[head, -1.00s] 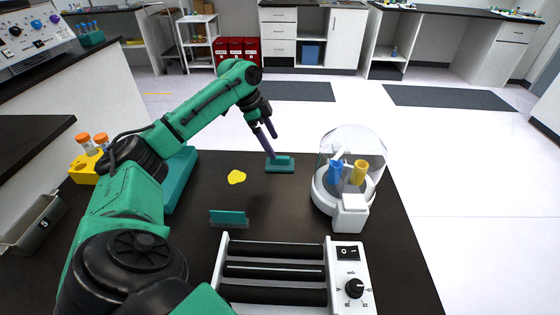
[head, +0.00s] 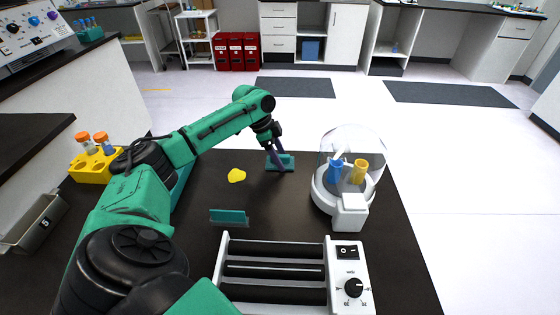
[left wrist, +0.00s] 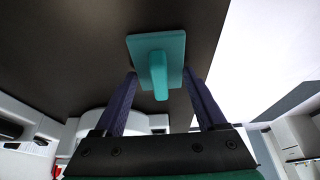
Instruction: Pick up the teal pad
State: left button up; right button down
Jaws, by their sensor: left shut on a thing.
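The teal pad (head: 287,160), a flat plate with a raised block on it, sits on the black table near its far edge. My left gripper (head: 279,167) is down at the pad, its dark purple fingers partly covering it. In the left wrist view the pad (left wrist: 142,45) lies at the tips of the fingers (left wrist: 160,73), one finger on each side of it, and the gripper is shut on it. The exact contact is hard to make out. The pad still appears to rest on the table. My right gripper is not in view.
A clear-domed device (head: 340,205) with blue and yellow tubes stands right of the pad. A roller machine (head: 345,268) is in front. A yellow tube rack (head: 92,167) stands left.

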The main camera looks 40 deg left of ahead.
aim_at(280, 155)
pick_arm(q)
jog(key=shift+r, duration=0.15)
notch_tip(280, 155, up, 20)
jog(key=p, duration=0.1)
